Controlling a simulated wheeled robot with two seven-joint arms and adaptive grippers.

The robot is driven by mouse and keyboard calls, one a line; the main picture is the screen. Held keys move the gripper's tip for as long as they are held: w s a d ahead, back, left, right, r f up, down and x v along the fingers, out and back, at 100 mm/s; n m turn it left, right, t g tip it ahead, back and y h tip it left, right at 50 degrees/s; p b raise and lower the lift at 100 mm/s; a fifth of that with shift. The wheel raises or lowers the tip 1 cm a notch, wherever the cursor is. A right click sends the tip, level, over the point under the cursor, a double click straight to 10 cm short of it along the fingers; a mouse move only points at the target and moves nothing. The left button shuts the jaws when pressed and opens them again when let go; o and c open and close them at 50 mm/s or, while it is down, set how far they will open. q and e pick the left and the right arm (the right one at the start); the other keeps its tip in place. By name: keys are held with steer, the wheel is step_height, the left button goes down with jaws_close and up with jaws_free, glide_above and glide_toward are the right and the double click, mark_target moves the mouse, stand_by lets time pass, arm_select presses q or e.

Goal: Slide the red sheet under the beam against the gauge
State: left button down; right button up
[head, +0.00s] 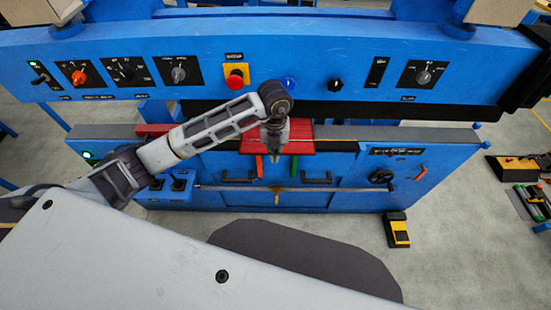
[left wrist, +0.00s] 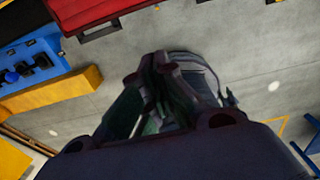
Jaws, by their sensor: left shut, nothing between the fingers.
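The red sheet (head: 302,132) lies flat on the grey bed of the blue machine, below the beam (head: 200,55). Its near end shows on both sides of my left gripper (head: 274,160), which hangs in front of it and hides its middle. A red surface, probably the sheet's near edge, also shows at the top of the left wrist view (left wrist: 92,14). My left gripper is shut and empty, pointing down; its closed fingers also show in the left wrist view (left wrist: 165,70). I cannot tell whether it touches the sheet. The gauge is not visible. My right gripper is out of view.
The beam carries knobs and a red stop button (head: 236,76). A red strip (head: 153,130) lies on the bed at left. A yellow-black pedal (head: 397,230) stands on the floor at right.

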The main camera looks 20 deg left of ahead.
arm_select(q)
steer(key=w+a+f+p, duration=0.1)
steer(key=w+f, duration=0.2)
steer(key=f, duration=0.7)
steer(key=shift+w, duration=0.4)
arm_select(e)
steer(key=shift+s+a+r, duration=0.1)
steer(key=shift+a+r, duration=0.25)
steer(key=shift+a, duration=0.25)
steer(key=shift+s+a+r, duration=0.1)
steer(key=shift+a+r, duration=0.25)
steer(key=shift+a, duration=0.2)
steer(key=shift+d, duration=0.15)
